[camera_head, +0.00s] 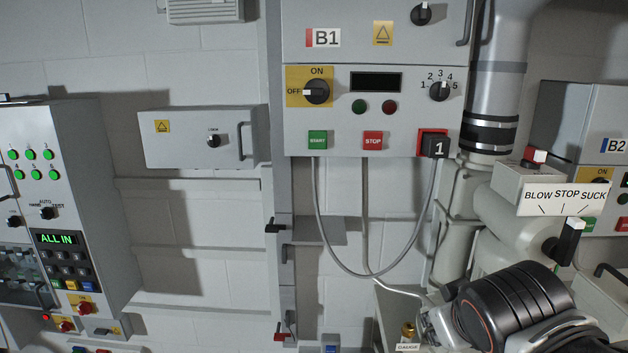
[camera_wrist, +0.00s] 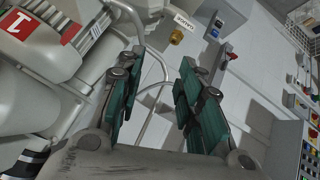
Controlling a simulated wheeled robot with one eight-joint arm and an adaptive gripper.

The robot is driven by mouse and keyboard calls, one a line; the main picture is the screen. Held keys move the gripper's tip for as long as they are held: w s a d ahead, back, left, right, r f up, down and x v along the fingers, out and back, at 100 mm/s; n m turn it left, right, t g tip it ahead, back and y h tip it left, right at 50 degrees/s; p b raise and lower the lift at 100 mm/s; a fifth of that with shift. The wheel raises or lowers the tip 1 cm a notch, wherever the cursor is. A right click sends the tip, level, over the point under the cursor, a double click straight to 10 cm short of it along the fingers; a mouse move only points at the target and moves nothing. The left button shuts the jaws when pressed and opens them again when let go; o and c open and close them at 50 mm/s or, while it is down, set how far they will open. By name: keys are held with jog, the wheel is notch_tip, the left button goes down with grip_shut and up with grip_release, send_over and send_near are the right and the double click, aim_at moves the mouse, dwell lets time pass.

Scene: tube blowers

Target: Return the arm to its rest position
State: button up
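My gripper (camera_wrist: 155,82) shows in the wrist view with its two green-padded fingers spread apart. It is open, and nothing is between the pads. In the head view, my black and grey arm (camera_head: 515,305) reaches in at the lower right, in front of the blower's pale housing. The gripper's fingers cannot be made out clearly there. A brass gauge fitting (camera_wrist: 177,35) lies beyond the fingertips in the wrist view, and it also shows left of my arm in the head view (camera_head: 408,330).
The B1 control box (camera_head: 345,80) hangs on the wall with cables looping below. A BLOW STOP SUCK lever (camera_head: 568,240) stands close above my arm. A large grey pipe (camera_head: 495,90) rises behind.

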jog(key=s+a+f+m+g+y+b, duration=0.1)
jog(key=s+f+m+y, duration=0.15)
jog(key=s+f, duration=0.4)
notch_tip(320, 180, down, 33)
jog(key=w+b, duration=0.1)
jog(key=b, duration=3)
jog(key=shift+w+a+r+b, duration=0.15)
jog(key=shift+a+r+b, duration=0.05)
jog(key=shift+b, duration=0.15)
